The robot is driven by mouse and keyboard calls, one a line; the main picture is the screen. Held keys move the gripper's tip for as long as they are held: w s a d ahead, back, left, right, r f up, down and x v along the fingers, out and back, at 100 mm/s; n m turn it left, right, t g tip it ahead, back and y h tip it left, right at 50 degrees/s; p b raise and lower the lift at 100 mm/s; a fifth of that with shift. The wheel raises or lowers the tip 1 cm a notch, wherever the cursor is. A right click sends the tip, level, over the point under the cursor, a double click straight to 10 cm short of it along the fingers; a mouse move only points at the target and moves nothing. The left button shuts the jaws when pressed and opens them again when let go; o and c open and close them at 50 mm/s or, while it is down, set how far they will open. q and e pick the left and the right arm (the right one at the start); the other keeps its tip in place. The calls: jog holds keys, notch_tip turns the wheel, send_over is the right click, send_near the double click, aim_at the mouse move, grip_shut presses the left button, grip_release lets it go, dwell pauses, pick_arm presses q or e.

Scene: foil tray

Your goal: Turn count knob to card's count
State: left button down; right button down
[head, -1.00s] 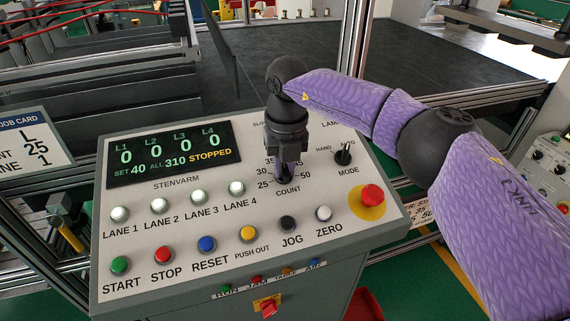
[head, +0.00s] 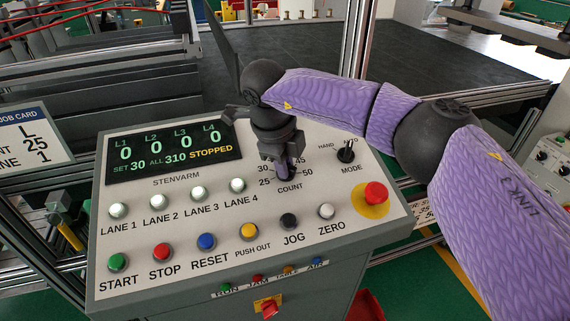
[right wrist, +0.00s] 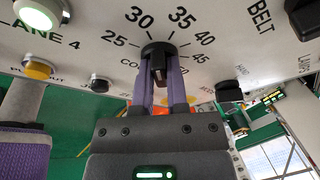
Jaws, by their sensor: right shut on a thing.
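The count knob (right wrist: 158,50) is a black dial on the sloped panel (head: 180,182), with a printed scale from 25 to 50 around it. My right gripper (head: 284,170) is shut on the knob; the right wrist view shows its two purple fingers (right wrist: 158,78) on either side of it. In the head view the gripper mostly hides the knob. The display (head: 173,150) reads SET 30, ALL 310, STOPPED, with zeros for all lanes. The job card (head: 30,140) at the left edge shows L, 25 and 1. My left gripper is out of view.
Lit white lane buttons (head: 159,203) and coloured buttons such as START (head: 117,262) and RESET (head: 207,242) lie left of and below the knob. The mode switch (head: 345,152) and the red emergency button (head: 375,193) stand close on the right.

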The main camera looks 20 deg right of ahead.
jog(key=n+t+b, duration=0.1)
jog(key=n, duration=0.4)
jog(key=shift+h+b, duration=0.35)
jog(key=shift+h, duration=0.05)
jog(key=shift+s+n+t+b, duration=0.15)
jog(key=shift+n+t+b, duration=0.7)
jog(key=shift+n, duration=1.65)
jog(key=c, duration=0.6)
grip_release()
jog(key=shift+c, duration=0.2)
jog(key=b+v, duration=0.1)
jog(key=v, duration=0.9)
jog(key=shift+a+f, duration=0.1)
jog(key=shift+f, duration=0.05)
